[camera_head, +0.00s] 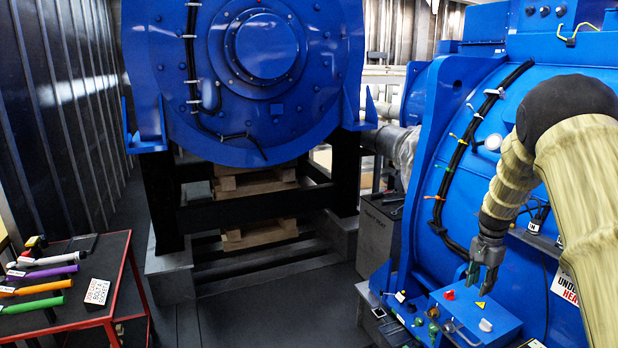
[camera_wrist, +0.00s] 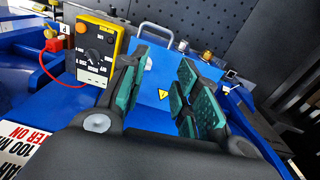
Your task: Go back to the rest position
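My gripper (camera_head: 479,280) hangs pointing down at the right of the head view, above a blue control box (camera_head: 462,318). In the wrist view my gripper (camera_wrist: 160,92) shows its green-padded fingers spread apart with nothing between them. The blue box top (camera_wrist: 152,72), with a yellow warning triangle, shows through the gap. Whether the fingertips touch the box cannot be told. My arm, in a tan sleeve, comes in from the right edge and hides part of the blue motor (camera_head: 465,150).
A yellow meter (camera_wrist: 98,50) with a dial and red lead sits beside the fingers. Another large blue motor (camera_head: 240,110) stands on a black frame. A red-edged tool table (camera_head: 105,315) is at the left. Open dark floor (camera_head: 270,310) lies between.

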